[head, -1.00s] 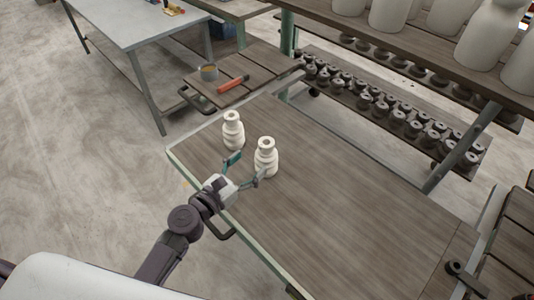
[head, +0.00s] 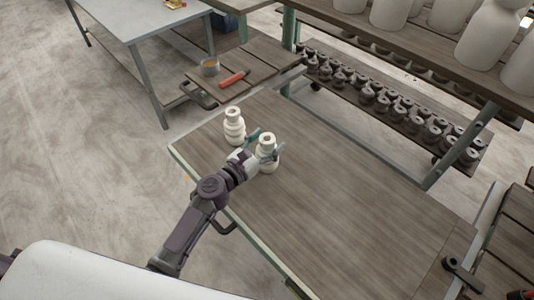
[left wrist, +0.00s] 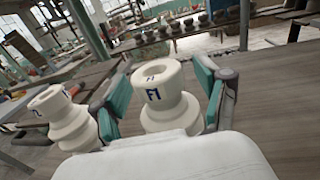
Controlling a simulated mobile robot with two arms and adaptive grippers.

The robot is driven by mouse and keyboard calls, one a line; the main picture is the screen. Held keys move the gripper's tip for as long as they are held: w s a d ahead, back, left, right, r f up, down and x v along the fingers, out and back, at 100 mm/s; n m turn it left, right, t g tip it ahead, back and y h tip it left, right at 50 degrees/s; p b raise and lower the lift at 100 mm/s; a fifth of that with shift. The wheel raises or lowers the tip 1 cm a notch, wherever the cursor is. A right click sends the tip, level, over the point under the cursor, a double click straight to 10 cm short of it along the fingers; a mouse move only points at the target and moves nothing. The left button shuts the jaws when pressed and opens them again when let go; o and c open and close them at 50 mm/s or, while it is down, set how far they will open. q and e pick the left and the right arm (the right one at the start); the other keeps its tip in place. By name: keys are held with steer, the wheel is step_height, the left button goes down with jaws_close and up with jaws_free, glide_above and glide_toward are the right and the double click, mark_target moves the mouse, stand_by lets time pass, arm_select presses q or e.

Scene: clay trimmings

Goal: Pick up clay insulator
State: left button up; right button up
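Two white, ribbed clay insulators stand upright on a wooden table (head: 330,200). The right insulator (head: 267,146) also shows in the left wrist view (left wrist: 167,98), with blue marks near its top. The left insulator (head: 234,127) stands at the left of the left wrist view (left wrist: 66,120). My left gripper (head: 263,143) is open around the right insulator. In the left wrist view, one teal-padded finger is on each side of it, and the left finger lies between the two insulators. Contact with the pads cannot be told. My right gripper is not in view.
A shelf rack (head: 400,45) with large pale pieces and several dark small ones stands behind.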

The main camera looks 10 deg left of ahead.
arm_select(q)
jaws_close()
steer(key=shift+r, duration=0.1)
stand_by(0.3)
